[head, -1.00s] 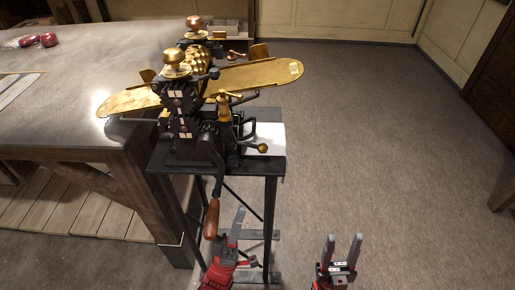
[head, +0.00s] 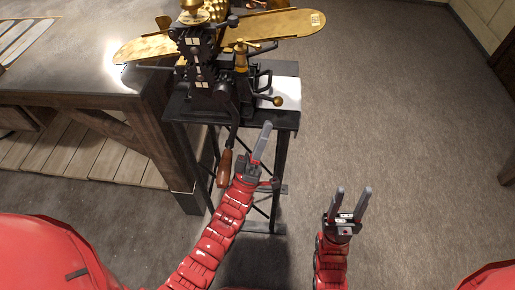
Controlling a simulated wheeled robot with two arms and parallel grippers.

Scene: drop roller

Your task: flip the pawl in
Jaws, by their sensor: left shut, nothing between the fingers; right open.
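The drop roller machine (head: 207,68) is black with brass parts and stands on a black metal stand (head: 283,121). On its right side a short black lever ends in a brass ball (head: 278,101). I cannot tell for sure which part is the pawl. A crank with a brown wooden handle (head: 224,168) hangs down in front. My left gripper (head: 266,127) is shut and empty, its tips pointing up by the stand's front edge, just below the brass ball in the picture. My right gripper (head: 352,190) is open and empty, to the right of the stand over the floor.
A heavy wooden table (head: 75,98) with a slatted lower shelf (head: 70,158) stands close on the left. A long brass tray (head: 285,24) sticks out from the machine's right side. The carpeted floor (head: 420,130) to the right is clear.

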